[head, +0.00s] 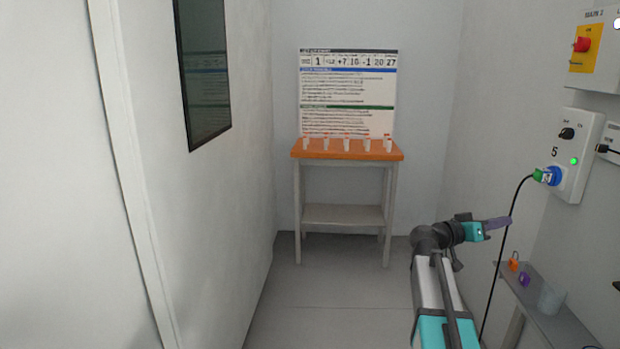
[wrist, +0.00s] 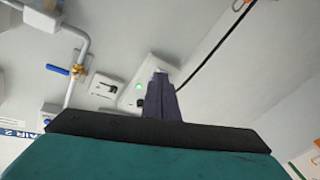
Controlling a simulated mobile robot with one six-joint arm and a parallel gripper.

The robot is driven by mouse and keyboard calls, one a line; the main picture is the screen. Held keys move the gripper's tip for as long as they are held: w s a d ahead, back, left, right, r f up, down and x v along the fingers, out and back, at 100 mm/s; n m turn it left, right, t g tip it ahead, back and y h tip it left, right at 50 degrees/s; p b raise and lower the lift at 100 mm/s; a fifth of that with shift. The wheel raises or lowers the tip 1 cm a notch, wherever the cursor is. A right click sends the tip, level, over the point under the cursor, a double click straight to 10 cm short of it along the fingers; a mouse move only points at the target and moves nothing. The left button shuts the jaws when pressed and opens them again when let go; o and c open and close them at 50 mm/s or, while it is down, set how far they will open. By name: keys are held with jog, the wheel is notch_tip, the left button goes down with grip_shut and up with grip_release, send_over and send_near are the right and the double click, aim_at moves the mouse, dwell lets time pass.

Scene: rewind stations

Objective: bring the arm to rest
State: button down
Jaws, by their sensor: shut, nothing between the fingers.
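My gripper (head: 497,224) is at the end of my raised arm, right of centre in the head view. Its dark purple fingers are together and empty, pointing right toward the wall with the switch boxes. In the wrist view the shut fingers (wrist: 162,97) stick up past the dark edge of the gripper body. In the head view the gripper appears close to the hanging black cable; I cannot tell whether they touch.
A socket box (head: 579,153) with a blue-green plug (head: 547,176) and a yellow panel with a red knob (head: 584,45) are on the right wall. A narrow shelf (head: 555,322) below holds small items. An orange-topped table (head: 347,155) stands at the back. Floor (head: 325,290) before it is clear.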

jog(key=s+a+f+n+y+p, duration=0.25)
jog(key=a+f+p, duration=0.2)
jog(key=f, duration=0.65)
jog(key=s+a+f+n+g+y+p, duration=0.1)
jog(key=s+a+f+y+p, duration=0.35)
jog(key=f, duration=0.75)
jog(key=s+a+f+n+y+p, duration=0.1)
jog(key=a+f+n+p, duration=0.1)
jog(key=a+f, duration=0.7)
jog(key=s+a+f+n+g+y+p, duration=0.1)
jog(key=s+a+f+g+y+p, duration=0.1)
jog(key=s+a+f, duration=0.35)
jog(key=s+a+f+n+g+y+p, duration=0.1)
jog(key=s+a+f+p, duration=0.1)
jog(key=s+f, duration=0.55)
jog(key=s+a+f+n+g+y+p, duration=0.15)
jog(key=s+a+f, duration=0.25)
jog(key=s, duration=0.5)
jog(key=s+a+f+n+g+y+p, duration=0.1)
jog(key=s+a+f+g+y, duration=0.1)
jog(key=s+a+y, duration=0.4)
jog(key=s+a+g, duration=0.1)
jog(key=s+a, duration=0.4)
jog(key=shift+a+n, duration=0.35)
jog(key=shift+n, duration=0.05)
